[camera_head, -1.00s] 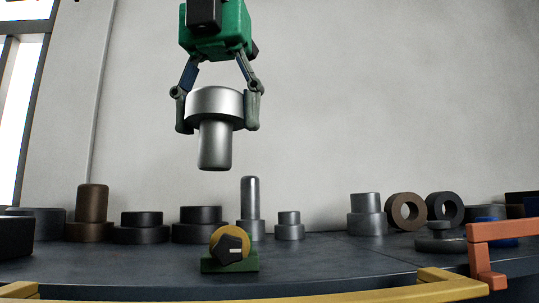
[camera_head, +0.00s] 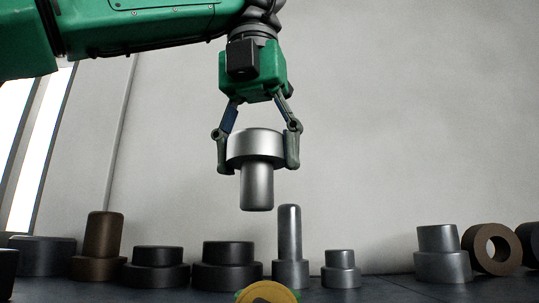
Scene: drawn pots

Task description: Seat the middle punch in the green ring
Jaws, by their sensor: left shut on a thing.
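My left gripper (camera_head: 257,158) hangs from the green arm at the top and is shut on a silver punch (camera_head: 257,188). Its two fingers clasp the wide collar from both sides. The narrower stem points straight down, with wall behind its lower end. The punch is in the air, above the tabletop. I cannot make out a green ring in this view. A yellow disc (camera_head: 267,292) with green at its edges is cut off by the bottom edge. My right gripper is not in view.
On the dark table (camera_head: 394,287) stand a tall slim silver punch (camera_head: 289,240), a short silver one (camera_head: 340,268), a wider silver one (camera_head: 438,242), a brown one (camera_head: 103,235) and several dark stepped pieces (camera_head: 158,262). A brown ring (camera_head: 491,248) stands on edge at right.

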